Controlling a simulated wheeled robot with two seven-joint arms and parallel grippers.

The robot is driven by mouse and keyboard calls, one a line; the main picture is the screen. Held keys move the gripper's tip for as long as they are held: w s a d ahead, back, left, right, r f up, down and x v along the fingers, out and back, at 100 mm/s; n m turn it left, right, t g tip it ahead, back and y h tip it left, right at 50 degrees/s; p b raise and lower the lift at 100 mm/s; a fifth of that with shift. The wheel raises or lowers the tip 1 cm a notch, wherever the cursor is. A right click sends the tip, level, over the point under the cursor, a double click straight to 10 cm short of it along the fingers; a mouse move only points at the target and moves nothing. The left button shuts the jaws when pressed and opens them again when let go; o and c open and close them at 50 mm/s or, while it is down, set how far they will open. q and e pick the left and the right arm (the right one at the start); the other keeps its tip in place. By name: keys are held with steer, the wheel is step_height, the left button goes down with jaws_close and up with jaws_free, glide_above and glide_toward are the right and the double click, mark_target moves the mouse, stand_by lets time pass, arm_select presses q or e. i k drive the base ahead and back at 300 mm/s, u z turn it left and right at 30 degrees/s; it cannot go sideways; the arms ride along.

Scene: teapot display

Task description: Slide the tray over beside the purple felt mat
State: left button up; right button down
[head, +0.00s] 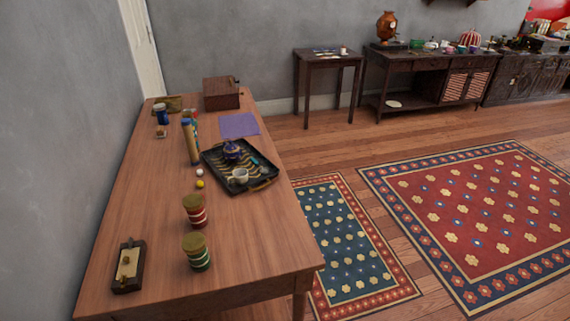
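A dark tray (264,184) with a striped inside lies on the near wooden table, toward its right edge. A small purple teapot (231,150), a white cup (240,175) and a small teal item (254,161) are on it. The purple felt mat (239,125) lies flat just behind the tray, and a narrow strip of table seems to part them. Neither of my grippers shows in the head view.
Left of the tray stand tall cylinders (190,143) and small white and yellow balls (200,184). Striped jars (196,212) stand in front of it. A brown box (221,94) is behind the mat. Bare table (150,205) lies at left; the floor with rugs is right.

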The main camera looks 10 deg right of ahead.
mark_target(223, 169)
steer(key=z, duration=1.75)
steer(key=i, duration=2.4)
steer(key=u, duration=2.05)
steer(key=i, duration=2.45)
steer(key=u, duration=4.05)
